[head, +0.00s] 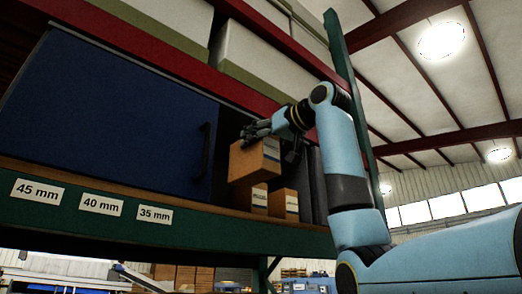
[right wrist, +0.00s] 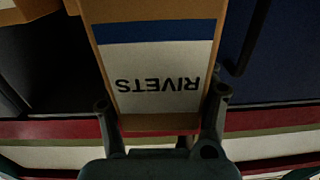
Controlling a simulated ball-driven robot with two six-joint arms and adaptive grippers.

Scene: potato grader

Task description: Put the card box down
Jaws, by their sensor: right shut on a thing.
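The card box (head: 254,164) is brown cardboard, held slightly tilted in front of the open shelf bay in the head view. My right gripper (head: 262,132) is shut on its upper part. In the right wrist view the card box (right wrist: 160,122) lies between the two fingers (right wrist: 162,98); its white label with a blue band reads "RIVETS", upside down. Whether its underside touches the boxes below I cannot tell. My left gripper is not in view.
Two smaller card boxes stand on the shelf below, one at left (head: 259,200) and one at right (head: 284,204). A blue sliding door (head: 110,110) covers the bay's left side. The green shelf beam (head: 230,228) carries size labels. A red beam (head: 160,65) runs above.

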